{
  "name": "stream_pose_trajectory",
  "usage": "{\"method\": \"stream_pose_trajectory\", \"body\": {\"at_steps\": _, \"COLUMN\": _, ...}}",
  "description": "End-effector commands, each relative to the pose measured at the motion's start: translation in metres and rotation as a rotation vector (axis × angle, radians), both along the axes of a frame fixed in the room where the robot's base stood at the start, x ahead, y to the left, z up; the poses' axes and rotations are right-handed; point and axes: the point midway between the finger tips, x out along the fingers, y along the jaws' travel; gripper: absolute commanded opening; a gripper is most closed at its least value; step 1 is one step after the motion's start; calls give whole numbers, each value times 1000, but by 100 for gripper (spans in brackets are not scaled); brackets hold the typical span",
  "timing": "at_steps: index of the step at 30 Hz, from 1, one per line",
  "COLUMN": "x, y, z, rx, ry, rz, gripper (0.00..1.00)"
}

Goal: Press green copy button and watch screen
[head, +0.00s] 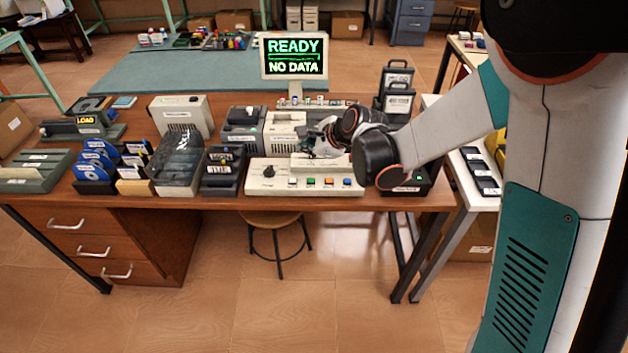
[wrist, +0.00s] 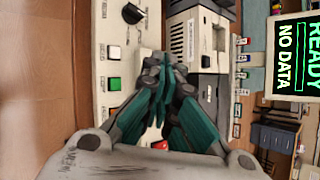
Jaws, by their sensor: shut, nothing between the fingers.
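The green button (head: 311,181) sits in a row on the front of a cream control panel (head: 258,187), between a white and an orange button. In the wrist view the green button (wrist: 113,84) shows clear and uncovered, left of the fingers. My gripper (head: 322,143) is shut and empty above the back part of the panel. In the wrist view its teal fingertips (wrist: 158,75) are together, apart from the green button. The screen (head: 294,56) stands behind and reads "READY" and "NO DATA"; part of it shows in the wrist view (wrist: 289,58).
The panel also carries a dark knob (head: 269,171) and a blue button (head: 346,182). Cream and grey devices (head: 284,130) stand close behind the panel. Black cartridges (head: 223,167) stand to its left, and a dark box with a small green light (head: 408,188) to its right.

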Motion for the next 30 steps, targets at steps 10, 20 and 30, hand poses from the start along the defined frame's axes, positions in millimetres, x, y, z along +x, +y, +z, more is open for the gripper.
{"method": "stream_pose_trajectory", "body": {"at_steps": 10, "x": 0, "y": 0, "z": -11, "rx": -1, "ry": 0, "rz": 1, "gripper": 0}}
{"method": "stream_pose_trajectory", "body": {"at_steps": 20, "x": 0, "y": 0, "z": -51, "rx": -1, "ry": -1, "rz": 1, "gripper": 0}}
{"method": "stream_pose_trajectory", "body": {"at_steps": 30, "x": 0, "y": 0, "z": -87, "rx": -1, "ry": -1, "rz": 1, "gripper": 0}}
